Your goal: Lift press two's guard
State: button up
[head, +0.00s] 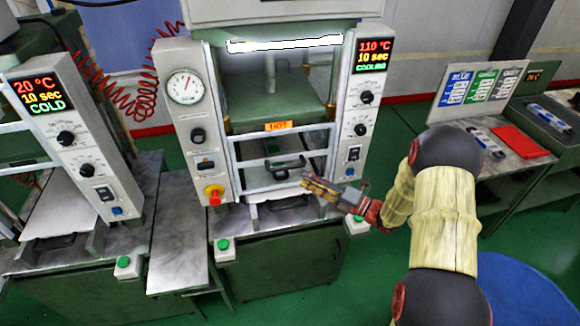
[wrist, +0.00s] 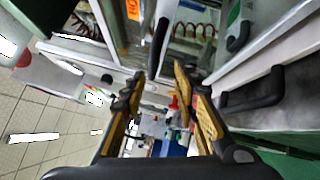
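The middle press carries a guard (head: 236,160), a light metal frame with clear panes and an orange HOT label (head: 278,126). The guard is down across the press opening. My gripper (head: 306,183) is in front of the guard's lower right part, below and right of the handle. In the wrist view my gripper (wrist: 160,88) is open, with nothing between its fingers. No number marks which press is two.
The middle press display (head: 373,56) reads 110 °C, 10 sec, COOLING. A second press (head: 75,130) at left reads COLD. A lower dark handle (wrist: 252,100) is close on the right in the wrist view.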

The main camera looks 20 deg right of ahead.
aim_at(290, 167)
jog(key=w+a, duration=0.1)
jog(key=w, duration=0.1)
jog(key=w+a+r+m, duration=0.1)
jog(key=a, duration=0.1)
jog(key=w+a+r+m+b, duration=0.1)
jog(key=w+a, duration=0.1)
jog(key=shift+w, duration=0.35)
jog(key=c, duration=0.7)
jog(key=shift+f, duration=0.1)
grip_shut()
